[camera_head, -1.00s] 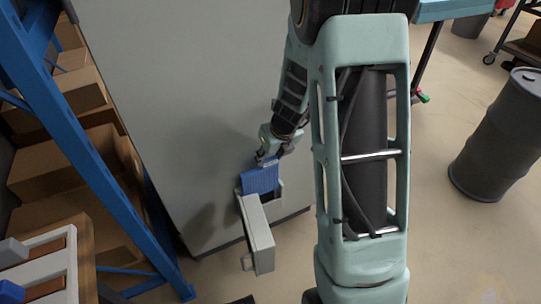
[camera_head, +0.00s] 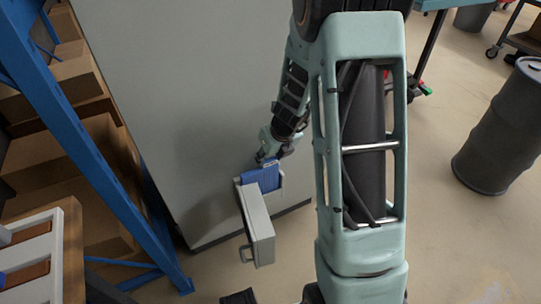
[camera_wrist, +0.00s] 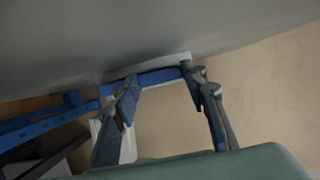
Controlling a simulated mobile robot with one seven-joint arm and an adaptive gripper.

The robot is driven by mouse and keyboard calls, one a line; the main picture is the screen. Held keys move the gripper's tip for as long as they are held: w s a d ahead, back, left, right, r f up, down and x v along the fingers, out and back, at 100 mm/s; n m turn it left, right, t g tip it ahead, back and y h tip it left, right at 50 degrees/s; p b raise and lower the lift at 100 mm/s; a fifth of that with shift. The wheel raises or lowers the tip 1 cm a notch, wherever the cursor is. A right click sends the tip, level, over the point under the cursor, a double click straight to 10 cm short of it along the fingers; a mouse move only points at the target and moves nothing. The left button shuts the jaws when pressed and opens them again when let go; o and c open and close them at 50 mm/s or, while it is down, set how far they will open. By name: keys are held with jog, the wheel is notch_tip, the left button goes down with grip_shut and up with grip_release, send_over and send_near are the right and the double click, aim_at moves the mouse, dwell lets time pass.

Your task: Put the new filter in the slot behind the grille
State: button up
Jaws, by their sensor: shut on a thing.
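My gripper (camera_head: 267,160) is shut on the blue pleated filter (camera_head: 262,180), holding it by its top edge. The filter stands upright against the front of the large grey cabinet, with its lower part hidden inside the slot housing (camera_head: 281,182). The open grey grille door (camera_head: 258,228), with a small handle, hangs in front and to the lower left. How deep the filter sits cannot be told. In the wrist view the filter's blue edge (camera_wrist: 160,77) spans between my two fingers, and part of the pale door (camera_wrist: 128,145) shows below left.
The grey cabinet (camera_head: 170,110) fills the background. A blue rack (camera_head: 100,165) with cardboard boxes (camera_head: 85,160) stands at the left. A white slatted tray (camera_head: 35,262) is at the lower left. A dark drum (camera_head: 495,135) stands at the right, with clear floor before it.

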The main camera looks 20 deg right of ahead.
aim_at(271, 168)
jog(key=shift+f, duration=0.1)
jog(key=shift+f, duration=2.5)
jog(key=o, duration=1.2)
jog(key=shift+c, duration=0.2)
jog(key=v, duration=1.2)
